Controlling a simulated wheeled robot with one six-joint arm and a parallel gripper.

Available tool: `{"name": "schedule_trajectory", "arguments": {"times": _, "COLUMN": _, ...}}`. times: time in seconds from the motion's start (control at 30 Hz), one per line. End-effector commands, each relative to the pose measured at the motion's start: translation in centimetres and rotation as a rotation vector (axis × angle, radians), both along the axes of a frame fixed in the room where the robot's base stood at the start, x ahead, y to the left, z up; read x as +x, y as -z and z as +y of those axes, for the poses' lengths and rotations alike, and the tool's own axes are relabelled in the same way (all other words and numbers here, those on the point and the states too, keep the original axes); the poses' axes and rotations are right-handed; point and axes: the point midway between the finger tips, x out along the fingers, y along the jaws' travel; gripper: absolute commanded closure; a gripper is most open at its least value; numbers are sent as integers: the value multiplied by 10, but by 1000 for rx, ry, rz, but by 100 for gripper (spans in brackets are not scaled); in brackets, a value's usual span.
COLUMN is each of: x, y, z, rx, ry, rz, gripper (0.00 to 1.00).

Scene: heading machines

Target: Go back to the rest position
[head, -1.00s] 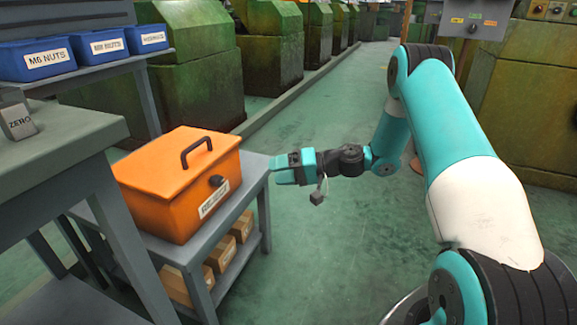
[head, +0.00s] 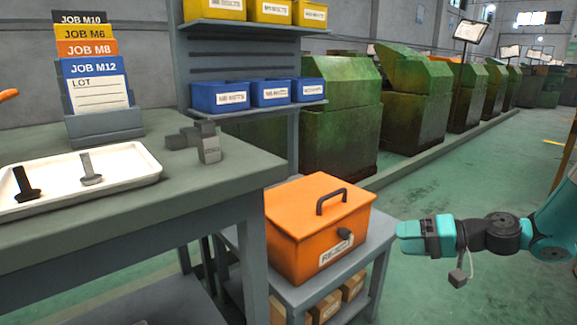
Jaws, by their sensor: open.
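My gripper (head: 410,237) is at the right of the head view, pointing left, with teal fingers seen side-on and nothing visible in it. It is just right of the orange lidded box (head: 300,262) marked as a reject box, apart from it as far as I can tell. A small grey block (head: 458,278) hangs from a cord at my wrist. Part of my arm runs off the right edge.
The orange box stands on a grey low table (head: 375,268). At left, a workbench (head: 245,185) carries a white tray (head: 140,180) with two bolts, a grey gauge (head: 208,148) and job cards (head: 95,85). Green machines (head: 340,140) line the back. Floor (head: 430,300) is open at right.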

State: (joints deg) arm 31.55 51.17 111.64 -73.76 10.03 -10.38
Motion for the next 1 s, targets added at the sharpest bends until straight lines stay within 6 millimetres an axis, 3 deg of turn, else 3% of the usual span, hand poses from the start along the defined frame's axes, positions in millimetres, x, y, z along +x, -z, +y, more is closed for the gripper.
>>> {"name": "schedule_trajectory", "arguments": {"times": 0.03, "x": -8, "y": -18, "z": 26, "rx": -57, "ry": -69, "rz": 3, "gripper": 41}}
{"name": "schedule_trajectory", "arguments": {"times": 0.2, "x": -61, "y": -59, "z": 99, "rx": -290, "ry": -280, "rz": 51, "gripper": 41}}
{"name": "schedule_trajectory", "arguments": {"times": 0.4, "x": -150, "y": -95, "z": 149, "rx": -555, "ry": -452, "rz": 78, "gripper": 41}}
{"name": "schedule_trajectory", "arguments": {"times": 0.6, "x": -223, "y": -111, "z": 159, "rx": -745, "ry": -529, "rz": 80, "gripper": 41}}
{"name": "schedule_trajectory", "arguments": {"times": 0.8, "x": -277, "y": -116, "z": 151, "rx": -873, "ry": -556, "rz": 71, "gripper": 41}}
{"name": "schedule_trajectory", "arguments": {"times": 0.87, "x": -292, "y": -117, "z": 145, "rx": -906, "ry": -559, "rz": 67, "gripper": 41}}
{"name": "schedule_trajectory", "arguments": {"times": 1.0, "x": -290, "y": -157, "z": 144, "rx": -905, "ry": -556, "rz": 77, "gripper": 41}}
